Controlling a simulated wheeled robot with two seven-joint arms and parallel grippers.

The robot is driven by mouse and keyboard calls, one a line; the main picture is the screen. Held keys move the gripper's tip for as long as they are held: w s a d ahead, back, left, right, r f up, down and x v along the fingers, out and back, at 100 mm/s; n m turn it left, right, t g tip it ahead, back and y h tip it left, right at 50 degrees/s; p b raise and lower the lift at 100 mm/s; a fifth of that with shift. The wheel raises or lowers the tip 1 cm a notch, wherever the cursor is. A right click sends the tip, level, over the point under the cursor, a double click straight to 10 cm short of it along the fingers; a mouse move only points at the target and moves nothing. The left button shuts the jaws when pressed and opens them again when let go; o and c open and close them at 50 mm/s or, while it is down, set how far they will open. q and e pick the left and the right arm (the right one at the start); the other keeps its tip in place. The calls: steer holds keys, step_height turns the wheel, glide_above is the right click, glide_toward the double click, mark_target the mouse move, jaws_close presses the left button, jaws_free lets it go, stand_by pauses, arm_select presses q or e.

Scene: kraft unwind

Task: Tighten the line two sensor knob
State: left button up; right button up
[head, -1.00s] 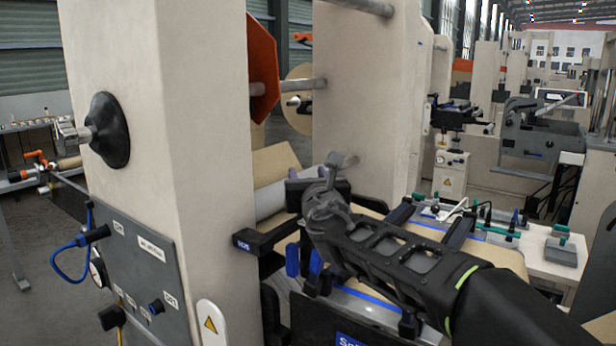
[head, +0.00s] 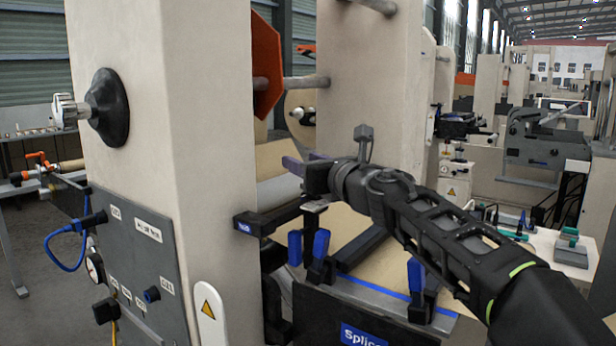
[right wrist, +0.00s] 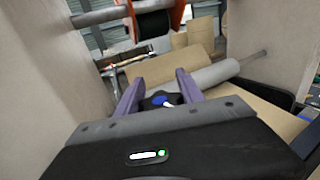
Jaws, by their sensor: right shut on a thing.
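A black sensor bracket (head: 262,220) with a small blue label reaches out from the pale machine column. My right gripper (head: 296,166) is above and behind it, its purple fingers pointing left. In the right wrist view, my right gripper (right wrist: 158,84) has a dark part with a blue knob (right wrist: 160,99) and a white bit between its two fingers. The jaws are shut on this knob, though the exact contact is hard to see. In the head view the knob is hidden by the gripper. My left gripper is not in view.
The pale column (head: 185,130) stands close on the left, and a second column (head: 370,80) rises behind my right arm. A grey roller (right wrist: 210,75) and brown kraft paper lie beyond the fingers. Blue-handled clamps (head: 320,245) sit on the splice table below.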

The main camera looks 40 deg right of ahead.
steer(key=shift+a+f+n+y, duration=0.15)
steer(key=shift+n+y, duration=0.35)
steer(key=shift+y, duration=0.3)
steer(key=shift+a+f+n+y, duration=0.15)
steer(key=shift+n+y, duration=0.35)
steer(key=shift+y, duration=0.3)
steer(key=o, duration=1.4)
steer(key=shift+r, duration=0.2)
steer(key=s+b, duration=0.1)
steer(key=s, duration=0.6)
steer(key=shift+s+d, duration=0.2)
steer(key=shift+s, duration=0.2)
